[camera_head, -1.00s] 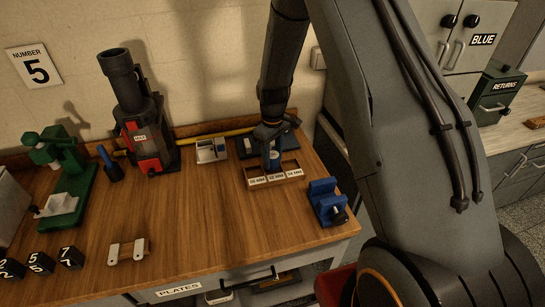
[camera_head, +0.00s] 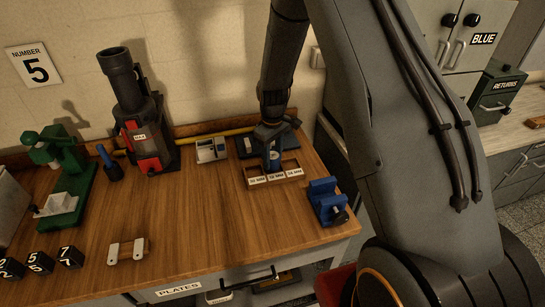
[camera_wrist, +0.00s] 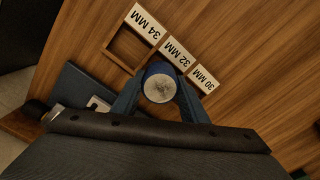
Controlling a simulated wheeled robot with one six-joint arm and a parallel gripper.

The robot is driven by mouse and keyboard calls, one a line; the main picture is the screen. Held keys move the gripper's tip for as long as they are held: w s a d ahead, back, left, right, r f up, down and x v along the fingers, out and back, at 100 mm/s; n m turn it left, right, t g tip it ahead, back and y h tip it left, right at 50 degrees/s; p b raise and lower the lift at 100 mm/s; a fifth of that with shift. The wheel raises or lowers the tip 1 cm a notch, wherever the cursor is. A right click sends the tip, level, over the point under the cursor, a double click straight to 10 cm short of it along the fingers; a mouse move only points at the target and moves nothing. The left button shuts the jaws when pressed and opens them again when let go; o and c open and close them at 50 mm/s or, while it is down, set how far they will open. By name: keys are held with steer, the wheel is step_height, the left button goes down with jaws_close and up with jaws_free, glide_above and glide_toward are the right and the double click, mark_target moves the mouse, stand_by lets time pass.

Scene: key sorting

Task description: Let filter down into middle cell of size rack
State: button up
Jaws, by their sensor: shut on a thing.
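The filter (camera_wrist: 159,86) is a short blue cylinder with a pale speckled round top. My gripper (camera_wrist: 160,93) is shut on it, with one blue finger on each side. The size rack (camera_head: 275,177) is a wooden tray with cells labelled 30, 32 and 34 MM, and it also shows in the wrist view (camera_wrist: 124,67). The filter is upright at the middle cell, behind the 32 MM label (camera_wrist: 178,54). The filter and fingers hide most of that cell, so I cannot tell how deep the filter sits. The 34 MM cell looks empty.
A blue vise-like block (camera_head: 325,202) stands just right of the rack. A small grey-white box (camera_head: 211,150) is at its left, and a dark flat plate (camera_head: 283,137) lies behind. A red and black machine (camera_head: 146,135) stands farther left.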

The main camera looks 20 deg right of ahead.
mark_target(272, 155)
steer(key=shift+f+b, duration=0.45)
steer(key=shift+f, duration=0.45)
steer(key=shift+r, duration=0.2)
steer(key=shift+r+p, duration=0.5)
steer(key=shift+r, duration=0.2)
steer(key=shift+f+b, duration=0.45)
steer(key=shift+f, duration=0.45)
stand_by(1.0)
steer(key=o, duration=1.2)
step_height(272, 155, up, 7)
steer(key=shift+r+b, duration=0.2)
steer(key=shift+b, duration=0.95)
steer(key=shift+r, duration=0.25)
